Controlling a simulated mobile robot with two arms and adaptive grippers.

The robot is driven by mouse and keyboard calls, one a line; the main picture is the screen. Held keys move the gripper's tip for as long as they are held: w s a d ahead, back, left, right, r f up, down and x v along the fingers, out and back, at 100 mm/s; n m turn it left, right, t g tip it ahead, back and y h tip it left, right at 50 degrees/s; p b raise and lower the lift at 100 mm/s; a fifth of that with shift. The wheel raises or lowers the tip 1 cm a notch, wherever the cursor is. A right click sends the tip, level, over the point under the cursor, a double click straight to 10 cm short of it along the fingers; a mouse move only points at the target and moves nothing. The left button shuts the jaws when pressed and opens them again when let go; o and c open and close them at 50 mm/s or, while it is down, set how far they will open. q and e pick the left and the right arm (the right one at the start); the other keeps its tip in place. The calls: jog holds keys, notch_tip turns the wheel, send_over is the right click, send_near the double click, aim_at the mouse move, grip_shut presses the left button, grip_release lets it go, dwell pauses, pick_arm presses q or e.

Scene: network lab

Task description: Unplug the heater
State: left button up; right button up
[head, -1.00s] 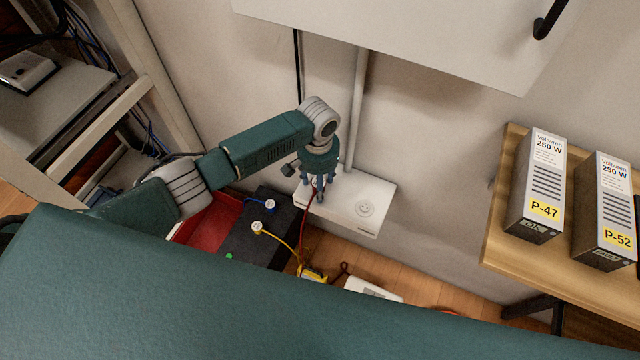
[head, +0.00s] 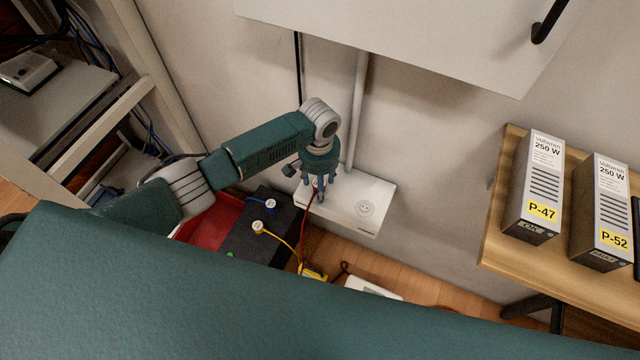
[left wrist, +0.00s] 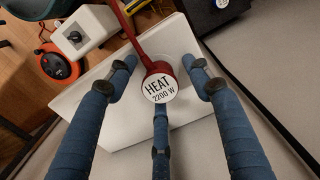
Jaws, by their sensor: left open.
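The heater plug (left wrist: 160,88) has a round white cap reading "HEAT 2200 W" and a red cord (left wrist: 145,48). It sits over the white socket box (left wrist: 105,115) in the left wrist view. The box also shows low on the wall in the head view (head: 345,210), with one free socket at its right. My left gripper (head: 318,190) points down over the box's left part. In the left wrist view its three blue fingers (left wrist: 160,78) are open and spread around the plug; I cannot tell whether any touches it. My right gripper is not in view.
A black box (head: 262,230) with blue and yellow cords stands left of the socket box, beside a red tray (head: 208,230). A white cabinet (head: 400,35) hangs above. A wooden shelf (head: 500,240) with power units is at right. An orange reel (left wrist: 52,62) lies on the floor.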

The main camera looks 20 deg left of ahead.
pick_arm(q)
jog(key=shift+p, duration=0.35)
jog(key=shift+c, duration=0.5)
grip_shut()
jog(key=shift+r, duration=0.15)
jog(key=shift+r+p, duration=0.5)
jog(key=shift+p, duration=0.15)
jog(key=shift+r+p, duration=2.4)
jog(key=shift+p, duration=0.4)
